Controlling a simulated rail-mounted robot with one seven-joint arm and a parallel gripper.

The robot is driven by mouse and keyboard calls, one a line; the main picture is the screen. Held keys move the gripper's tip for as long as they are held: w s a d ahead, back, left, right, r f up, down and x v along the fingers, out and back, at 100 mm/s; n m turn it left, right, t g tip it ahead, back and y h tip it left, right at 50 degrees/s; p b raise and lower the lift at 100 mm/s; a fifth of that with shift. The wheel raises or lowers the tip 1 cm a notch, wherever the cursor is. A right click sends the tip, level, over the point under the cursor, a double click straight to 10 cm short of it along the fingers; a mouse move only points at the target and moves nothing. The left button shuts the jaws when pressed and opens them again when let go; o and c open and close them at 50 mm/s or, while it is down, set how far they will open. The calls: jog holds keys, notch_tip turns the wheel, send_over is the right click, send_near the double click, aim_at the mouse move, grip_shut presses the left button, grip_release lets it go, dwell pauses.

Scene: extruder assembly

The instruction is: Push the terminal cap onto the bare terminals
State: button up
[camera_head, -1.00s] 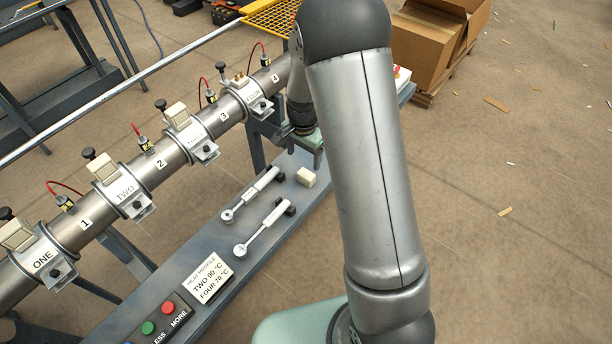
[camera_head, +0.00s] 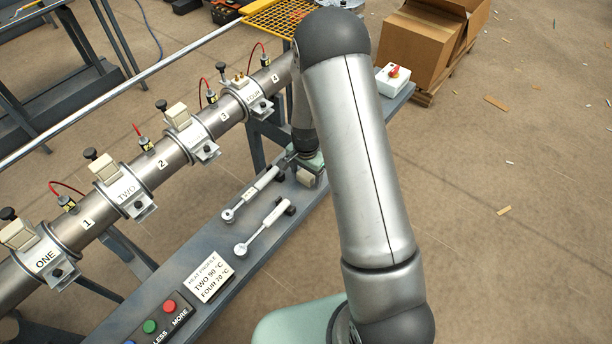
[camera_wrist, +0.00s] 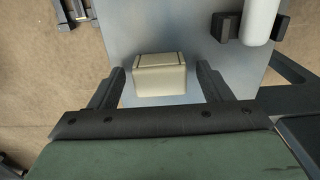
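The terminal cap (camera_wrist: 160,78) is a small cream block on the grey bench. In the head view the cap (camera_head: 306,179) is partly hidden by my gripper (camera_head: 307,165), which is low over it. In the wrist view my gripper (camera_wrist: 160,70) is open, with one finger on each side of the cap and a gap visible on both sides. The bare terminals (camera_head: 240,80) are small brass-coloured posts on top of heater band FOUR (camera_head: 252,97), at the far end of the barrel. The other bands carry cream caps.
Two white-handled tools (camera_head: 250,194) lie in dark holders beside the cap. A heat profile card (camera_head: 208,277) and a button box (camera_head: 160,322) are nearer on the bench. A white box with a red knob (camera_head: 392,78) stands at the far end. Red-wired sensors rise from the barrel.

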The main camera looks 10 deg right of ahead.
jog(key=c, duration=1)
jog(key=shift+o, duration=0.2)
jog(key=shift+r, duration=0.1)
jog(key=shift+r, duration=0.55)
jog(key=s+a+r+b, duration=0.1)
jog(key=s+a+r, duration=0.1)
jog(key=s+r, duration=0.9)
jog(key=s, duration=0.3)
jog(key=shift+r, duration=0.35)
jog(key=shift+a, duration=0.1)
